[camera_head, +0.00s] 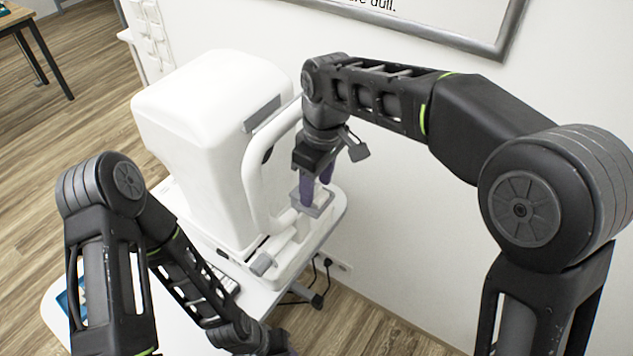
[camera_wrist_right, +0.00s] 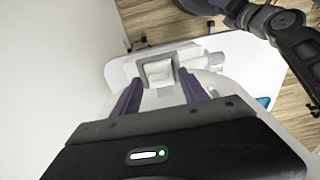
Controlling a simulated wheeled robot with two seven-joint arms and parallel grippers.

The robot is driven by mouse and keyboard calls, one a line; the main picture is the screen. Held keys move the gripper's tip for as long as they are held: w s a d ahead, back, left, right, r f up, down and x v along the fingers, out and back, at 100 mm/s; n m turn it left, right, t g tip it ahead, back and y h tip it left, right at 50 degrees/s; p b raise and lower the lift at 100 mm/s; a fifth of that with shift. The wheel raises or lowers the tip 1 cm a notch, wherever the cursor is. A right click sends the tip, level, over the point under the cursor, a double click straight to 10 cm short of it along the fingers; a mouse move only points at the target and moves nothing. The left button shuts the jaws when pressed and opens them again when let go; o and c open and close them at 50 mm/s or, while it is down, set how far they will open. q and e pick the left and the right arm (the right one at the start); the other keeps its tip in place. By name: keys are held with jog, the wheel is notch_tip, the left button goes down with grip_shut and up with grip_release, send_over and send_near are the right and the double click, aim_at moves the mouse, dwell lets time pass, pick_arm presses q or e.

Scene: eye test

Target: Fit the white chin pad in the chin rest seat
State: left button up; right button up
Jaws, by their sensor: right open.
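The chin rest seat (camera_head: 320,211) is a small grey square holder on the near side of the white eye-test machine. In the right wrist view, the grey seat (camera_wrist_right: 159,86) frames a white face, which looks like the white chin pad (camera_wrist_right: 158,70); I cannot tell how fully it sits. My right gripper (camera_head: 317,190) points down at the seat, its purple fingers apart. In the right wrist view, the fingers (camera_wrist_right: 160,88) stand on either side of the seat with a gap between them. My left gripper (camera_head: 284,349) is mostly cut off at the bottom edge.
The white eye-test machine (camera_head: 205,110) stands on a white table (camera_head: 62,318), its curved white head frame (camera_head: 252,180) close beside my right gripper. A white wall (camera_head: 400,200) is behind. A blue item (camera_wrist_right: 264,102) lies on the table. Cables hang below the table's edge.

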notch_tip(320, 180, up, 8)
jog(key=b, duration=0.1)
jog(key=shift+s+d, duration=0.2)
jog(key=shift+d, duration=0.1)
jog(key=shift+f, duration=0.15)
dwell(0.4)
